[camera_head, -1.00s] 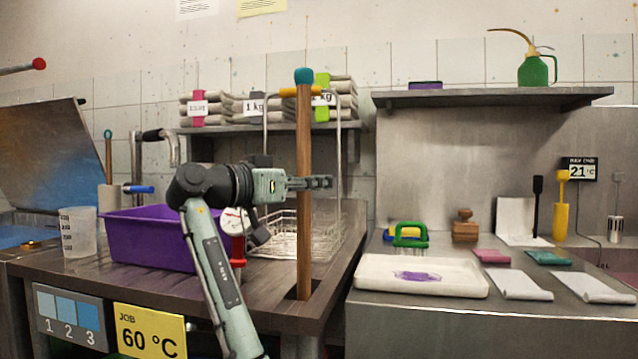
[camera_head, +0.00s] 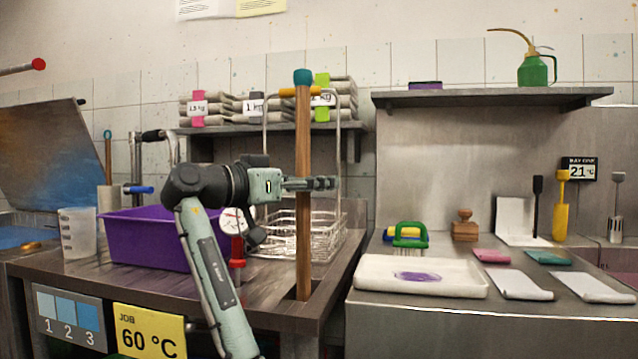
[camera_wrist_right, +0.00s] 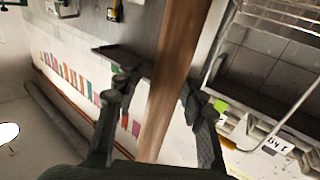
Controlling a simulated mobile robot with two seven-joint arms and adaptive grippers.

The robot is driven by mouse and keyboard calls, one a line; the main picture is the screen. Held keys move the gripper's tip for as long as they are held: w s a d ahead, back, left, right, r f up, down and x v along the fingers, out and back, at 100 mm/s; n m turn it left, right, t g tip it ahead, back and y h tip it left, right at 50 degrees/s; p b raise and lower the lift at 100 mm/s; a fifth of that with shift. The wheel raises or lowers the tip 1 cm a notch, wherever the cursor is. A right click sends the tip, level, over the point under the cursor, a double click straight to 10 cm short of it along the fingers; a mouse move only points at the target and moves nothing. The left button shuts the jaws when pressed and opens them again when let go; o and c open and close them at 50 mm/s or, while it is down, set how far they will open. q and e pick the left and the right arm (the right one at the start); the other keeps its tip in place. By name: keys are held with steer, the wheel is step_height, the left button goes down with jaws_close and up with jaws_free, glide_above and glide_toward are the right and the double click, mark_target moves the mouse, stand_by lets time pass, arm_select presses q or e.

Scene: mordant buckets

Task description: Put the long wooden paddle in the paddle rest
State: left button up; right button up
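The long wooden paddle (camera_head: 303,225) stands upright at the front right of the dark wooden bench, with a teal cap on top and a yellow-orange piece below it. Its lower end is at a dark square opening (camera_head: 299,291) in the bench top, which looks like the paddle rest. My right gripper (camera_head: 312,184) is at the upper half of the shaft. In the right wrist view the paddle (camera_wrist_right: 176,75) passes between the fingers of the gripper (camera_wrist_right: 160,105); a gap shows on its left side, so the fingers are open around it. My left gripper is out of view.
A purple tub (camera_head: 150,240), a clear beaker (camera_head: 78,233) and a wire basket (camera_head: 325,240) stand on the bench near my arm. A steel counter with a white tray (camera_head: 420,278) is to the right. A shelf with folded cloth bundles (camera_head: 250,107) is behind.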

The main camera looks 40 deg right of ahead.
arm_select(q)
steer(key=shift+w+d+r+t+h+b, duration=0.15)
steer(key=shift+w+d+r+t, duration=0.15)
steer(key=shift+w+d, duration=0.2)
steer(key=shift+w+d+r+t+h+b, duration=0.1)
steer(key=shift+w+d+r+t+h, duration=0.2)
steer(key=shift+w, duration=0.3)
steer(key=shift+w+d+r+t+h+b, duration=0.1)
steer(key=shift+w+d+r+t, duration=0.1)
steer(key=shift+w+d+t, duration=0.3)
arm_select(e)
steer(key=s+a, duration=0.1)
steer(key=a, duration=1)
steer(key=shift+a, duration=0.2)
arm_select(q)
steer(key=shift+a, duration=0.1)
arm_select(e)
steer(key=shift+s, duration=0.15)
